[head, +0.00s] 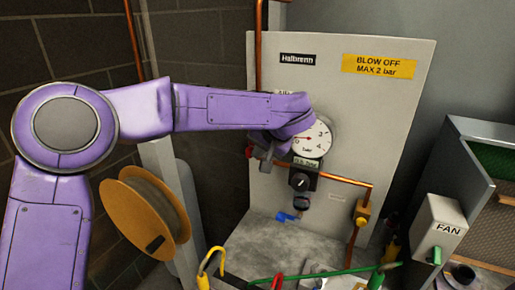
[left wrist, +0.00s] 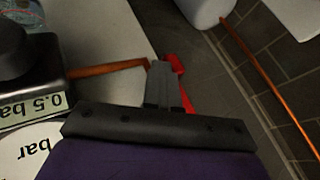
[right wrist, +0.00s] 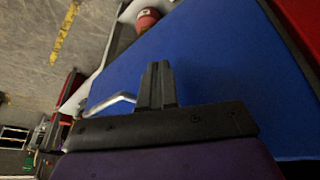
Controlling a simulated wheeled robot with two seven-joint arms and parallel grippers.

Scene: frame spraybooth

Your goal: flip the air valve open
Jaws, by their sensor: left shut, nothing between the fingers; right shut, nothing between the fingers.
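In the left wrist view a red lever (left wrist: 178,72), apparently the air valve's handle, shows just behind and right of my left gripper's fingertips (left wrist: 162,68). A copper pipe (left wrist: 105,68) runs up to this spot from the left. The fingers are shut and empty and overlap the lever; I cannot tell whether they touch it. My right gripper (right wrist: 157,72) is shut and empty, over a blue surface (right wrist: 215,50).
The grey panel (head: 400,110) carries a yellow blow-off sign (head: 379,66) and a blue tap (head: 287,217). A hose reel (head: 140,215) is at the left. The fan box (head: 438,235) is at the right. Yellow, red and green hooked items stand along the bottom.

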